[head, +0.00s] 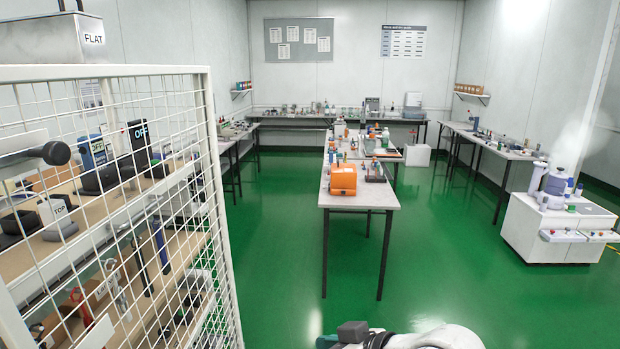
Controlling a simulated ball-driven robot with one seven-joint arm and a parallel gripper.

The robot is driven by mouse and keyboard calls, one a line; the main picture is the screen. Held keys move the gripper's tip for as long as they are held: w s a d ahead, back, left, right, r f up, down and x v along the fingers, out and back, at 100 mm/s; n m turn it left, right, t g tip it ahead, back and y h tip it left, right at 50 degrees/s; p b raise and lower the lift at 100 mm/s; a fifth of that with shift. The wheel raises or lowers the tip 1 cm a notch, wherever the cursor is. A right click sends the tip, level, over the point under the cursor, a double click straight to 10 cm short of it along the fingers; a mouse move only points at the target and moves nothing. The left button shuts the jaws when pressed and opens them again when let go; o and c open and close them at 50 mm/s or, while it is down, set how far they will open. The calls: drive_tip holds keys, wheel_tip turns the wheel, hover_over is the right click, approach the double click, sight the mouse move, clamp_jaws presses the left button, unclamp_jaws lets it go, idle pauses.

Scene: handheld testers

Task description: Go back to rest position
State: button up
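Part of my white arm shows at the bottom edge of the head view, right of centre. At its left end is a dark grey part that looks like my gripper (352,332), low over the green floor. The picture's edge cuts it off, so its fingers cannot be made out, nor whether it holds anything. It appears apart from the shelf cage and the tables.
A white wire-mesh cage shelf (205,200) with handheld testers stands close on the left. A long table (375,195) with an orange case (343,180) stands ahead. A white cabinet (530,235) stands at right. Green floor (450,270) is clear between them.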

drive_tip(key=s+d+f+m+g+h, duration=0.3)
drive_tip(key=s+d+f+m+h, duration=0.4)
drive_tip(key=s+d+f, duration=1.35)
drive_tip(key=s+d+f+g+h, duration=0.1)
drive_tip(key=s+d, duration=0.1)
drive_tip(key=s, duration=0.3)
drive_tip(key=s+d+f+m+g+h, duration=0.1)
drive_tip(key=s+d+f+h, duration=0.1)
drive_tip(key=s, duration=0.4)
drive_tip(key=shift+d+f+g, duration=0.15)
drive_tip(key=shift+d+g, duration=0.15)
drive_tip(key=shift+d, duration=0.5)
